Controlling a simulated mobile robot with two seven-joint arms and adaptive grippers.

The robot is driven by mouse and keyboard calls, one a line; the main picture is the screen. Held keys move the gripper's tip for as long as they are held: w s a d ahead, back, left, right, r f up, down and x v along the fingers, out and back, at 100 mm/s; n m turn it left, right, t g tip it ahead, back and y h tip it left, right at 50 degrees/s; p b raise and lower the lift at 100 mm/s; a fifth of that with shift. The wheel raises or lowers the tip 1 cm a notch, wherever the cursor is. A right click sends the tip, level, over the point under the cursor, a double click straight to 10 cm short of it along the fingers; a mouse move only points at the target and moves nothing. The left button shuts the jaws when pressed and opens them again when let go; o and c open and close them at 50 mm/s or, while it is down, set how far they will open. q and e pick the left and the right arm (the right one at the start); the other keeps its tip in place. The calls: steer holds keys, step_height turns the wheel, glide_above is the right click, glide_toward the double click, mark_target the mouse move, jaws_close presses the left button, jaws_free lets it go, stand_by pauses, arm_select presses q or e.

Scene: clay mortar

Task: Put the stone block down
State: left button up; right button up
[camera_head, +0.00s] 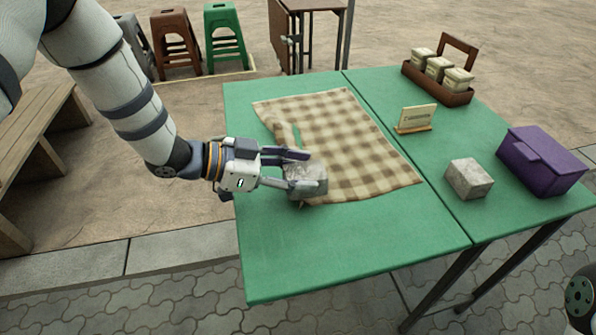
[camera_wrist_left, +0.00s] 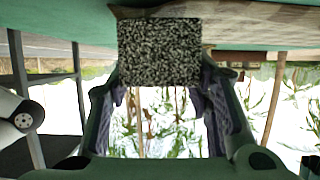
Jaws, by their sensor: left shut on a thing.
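My left gripper (camera_head: 296,170) is shut on a grey speckled stone block (camera_head: 313,178), with one finger on each side of it. The block is at the near left edge of the checked cloth (camera_head: 345,140) on the green table (camera_head: 350,240). I cannot tell whether the block touches the cloth or is just above it. In the left wrist view the block (camera_wrist_left: 160,52) sits between the fingers, against the table and cloth at the top of the picture. A second grey stone block (camera_head: 468,179) stands on the right part of the table. My right gripper is not in view.
A purple box (camera_head: 541,161) stands at the right end. A small sign (camera_head: 416,118) and a brown caddy (camera_head: 438,82) with small packs stand farther back. The near left table top is bare.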

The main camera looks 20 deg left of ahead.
arm_select(q)
steer(key=shift+f, duration=0.6)
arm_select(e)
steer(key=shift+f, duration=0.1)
arm_select(q)
steer(key=o, duration=1.5)
steer(key=shift+o, duration=0.2)
steer(key=shift+r, duration=0.9)
steer(key=p+v, duration=0.2)
steer(key=v, duration=1)
steer(key=shift+f, duration=0.35)
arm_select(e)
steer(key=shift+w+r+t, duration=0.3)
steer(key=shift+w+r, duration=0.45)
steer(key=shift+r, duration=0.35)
